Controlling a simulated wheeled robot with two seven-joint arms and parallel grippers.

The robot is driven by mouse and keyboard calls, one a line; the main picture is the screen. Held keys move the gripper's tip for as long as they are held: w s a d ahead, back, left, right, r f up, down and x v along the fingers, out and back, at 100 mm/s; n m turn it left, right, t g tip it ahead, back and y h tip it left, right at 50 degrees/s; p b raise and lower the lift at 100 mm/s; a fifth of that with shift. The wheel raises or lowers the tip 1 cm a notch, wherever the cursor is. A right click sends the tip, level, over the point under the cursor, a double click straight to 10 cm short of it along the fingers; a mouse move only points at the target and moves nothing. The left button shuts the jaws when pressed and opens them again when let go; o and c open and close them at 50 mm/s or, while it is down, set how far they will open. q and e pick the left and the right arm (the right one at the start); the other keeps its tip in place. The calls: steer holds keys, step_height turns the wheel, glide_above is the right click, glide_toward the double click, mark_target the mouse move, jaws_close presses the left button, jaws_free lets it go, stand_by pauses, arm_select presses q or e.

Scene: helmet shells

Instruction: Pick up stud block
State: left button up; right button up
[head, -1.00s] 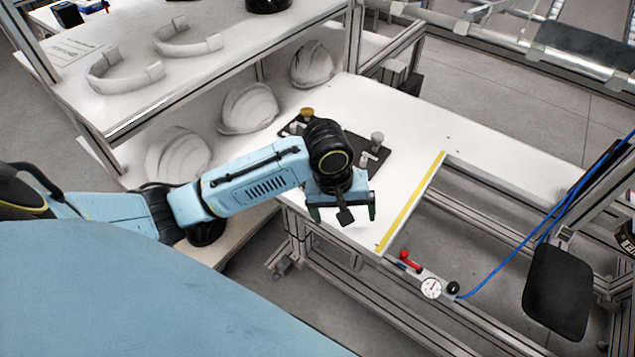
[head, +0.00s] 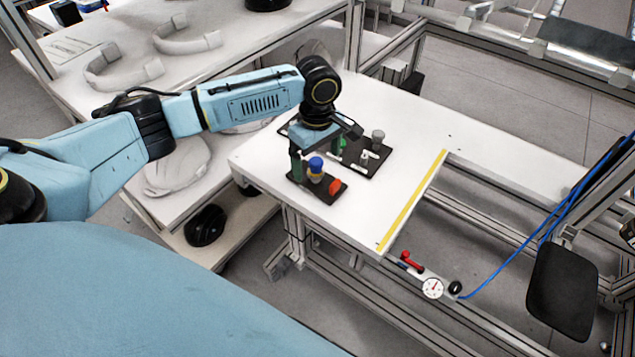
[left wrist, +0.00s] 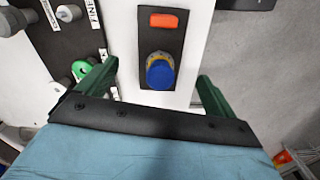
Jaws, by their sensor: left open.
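Two loose parts sit on a small black mat (head: 330,195) near the table's front edge: a round blue-topped piece with a yellow lower part (head: 316,169) and an orange-red block (head: 335,187). I cannot tell for sure which is the stud block. My left gripper (head: 316,158) is open, pointing down above this mat. In the left wrist view its green fingers (left wrist: 153,85) stand wide apart on either side of the mat. The blue-topped piece (left wrist: 160,72) lies between them, not visibly touched. The orange-red block (left wrist: 163,21) is farther off. My right gripper is not in view.
A larger dark board (head: 374,158) with grey cylinders and a green ring (left wrist: 81,69) lies beside the mat. White helmet shells (head: 180,165) fill the shelf at left. A yellow strip (head: 412,200) marks the table's right edge. The table between mat and strip is clear.

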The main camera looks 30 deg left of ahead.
mark_target(316, 173)
arm_select(q)
steer(key=f, duration=0.3)
steer(key=f+b, duration=0.1)
steer(key=f, duration=0.2)
steer(key=shift+a, duration=0.2)
steer(key=shift+r, duration=0.1)
steer(key=c, duration=1.8)
steer(key=shift+w+r, duration=0.1)
jaws_close()
steer(key=shift+r, duration=0.1)
